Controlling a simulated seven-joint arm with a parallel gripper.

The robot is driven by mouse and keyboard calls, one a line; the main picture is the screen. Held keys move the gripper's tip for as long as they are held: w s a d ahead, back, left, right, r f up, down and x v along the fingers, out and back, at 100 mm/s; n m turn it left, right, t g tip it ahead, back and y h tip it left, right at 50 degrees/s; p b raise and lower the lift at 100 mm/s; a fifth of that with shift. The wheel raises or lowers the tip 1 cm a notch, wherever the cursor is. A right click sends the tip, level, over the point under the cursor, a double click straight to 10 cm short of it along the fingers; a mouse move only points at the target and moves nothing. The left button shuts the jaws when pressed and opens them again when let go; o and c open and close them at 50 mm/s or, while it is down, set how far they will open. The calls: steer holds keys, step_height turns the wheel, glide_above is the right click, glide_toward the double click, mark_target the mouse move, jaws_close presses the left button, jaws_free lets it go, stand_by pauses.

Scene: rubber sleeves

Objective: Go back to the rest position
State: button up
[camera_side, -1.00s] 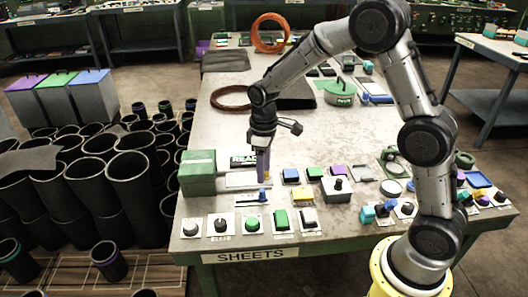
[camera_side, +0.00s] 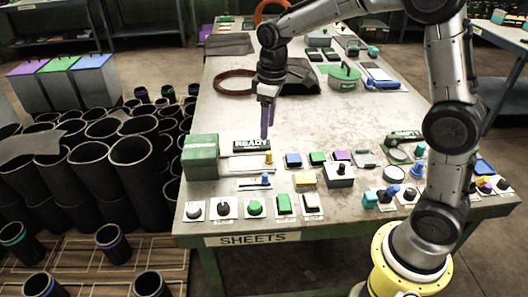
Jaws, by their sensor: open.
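Below the fingertips is a black sign reading READY (camera_side: 252,145). A small yellow knob (camera_side: 268,158) stands on the white plate (camera_side: 245,168) in front of that sign, apart from the fingertips. The arm reaches over from the yellow base on the right.
A green box (camera_side: 200,158) stands left of the sign. Buttons and switches, such as a green button (camera_side: 254,207), line the front. Black sleeves (camera_side: 85,165) crowd the left floor.

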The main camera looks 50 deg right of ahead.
steer(key=s+r+t, duration=0.3)
steer(key=s+r, duration=0.8)
steer(key=s, duration=0.1)
steer(key=s+f+m, duration=0.2)
steer(key=s, duration=0.4)
steer(key=s+f+m+t, duration=0.1)
steer(key=s+f+m, duration=0.1)
steer(key=s, duration=0.5)
steer(key=shift+a+f+m+t, duration=0.3)
steer(key=shift+a+f, duration=0.05)
steer(key=shift+a, duration=0.05)
